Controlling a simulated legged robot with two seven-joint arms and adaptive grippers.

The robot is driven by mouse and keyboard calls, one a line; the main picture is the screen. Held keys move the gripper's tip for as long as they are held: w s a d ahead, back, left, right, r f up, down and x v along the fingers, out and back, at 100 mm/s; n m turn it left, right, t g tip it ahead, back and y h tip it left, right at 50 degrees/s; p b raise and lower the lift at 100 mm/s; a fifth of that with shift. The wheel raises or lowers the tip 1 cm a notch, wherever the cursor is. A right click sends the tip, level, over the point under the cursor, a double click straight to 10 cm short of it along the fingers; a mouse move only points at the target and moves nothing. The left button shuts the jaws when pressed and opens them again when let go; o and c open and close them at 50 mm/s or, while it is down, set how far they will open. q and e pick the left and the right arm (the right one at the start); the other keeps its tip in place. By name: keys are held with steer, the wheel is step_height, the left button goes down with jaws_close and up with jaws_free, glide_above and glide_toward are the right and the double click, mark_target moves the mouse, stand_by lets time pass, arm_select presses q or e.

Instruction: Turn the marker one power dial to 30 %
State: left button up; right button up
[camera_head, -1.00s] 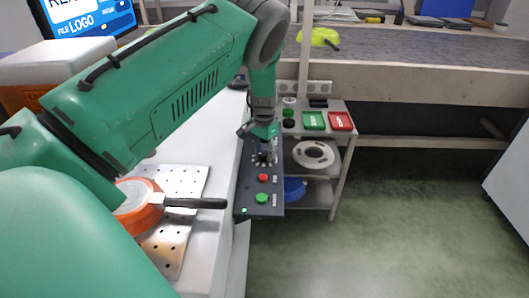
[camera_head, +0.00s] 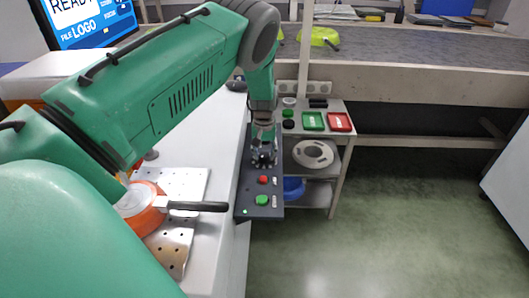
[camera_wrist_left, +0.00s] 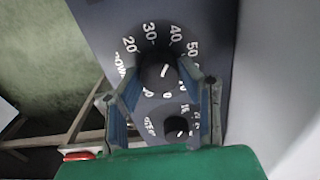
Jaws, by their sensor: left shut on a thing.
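The dark control panel (camera_head: 245,190) stands along the right edge of the white bench. It carries a red button (camera_head: 263,180) and a green button (camera_head: 262,200). The black power dial (camera_wrist_left: 153,77) shows in the left wrist view, with 20, 30, 40 and 50 printed around it. Its white pointer mark leans up and right, towards the 40 to 50 side; I cannot tell the exact value. My left gripper (camera_head: 264,160) is down over the panel, its fingers (camera_wrist_left: 164,95) on either side of the dial, shut on it. My right gripper is out of view.
A smaller dial (camera_wrist_left: 178,127) sits close to the power dial, between my fingers in the wrist view. An orange pan (camera_head: 150,215) rests on a perforated metal plate (camera_head: 175,258). A shelf cart (camera_head: 345,152) stands right of the panel. The floor at right is clear.

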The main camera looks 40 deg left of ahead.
mark_target(265, 154)
arm_select(q)
steer(key=n, duration=0.6)
steer(key=shift+s+d+f+p, duration=0.2)
steer(key=shift+f+p, duration=0.1)
steer(key=shift+p, duration=0.05)
steer(key=shift+n, duration=0.3)
steer(key=o, duration=1.1)
steer(key=shift+w, duration=0.1)
steer(key=shift+o, duration=0.2)
steer(key=shift+w+a, duration=0.1)
steer(key=shift+r, duration=0.1)
steer(key=shift+r, duration=0.25)
step_height(265, 154, up, 11)
steer(key=shift+w+r, duration=0.1)
steer(key=shift+r, duration=0.05)
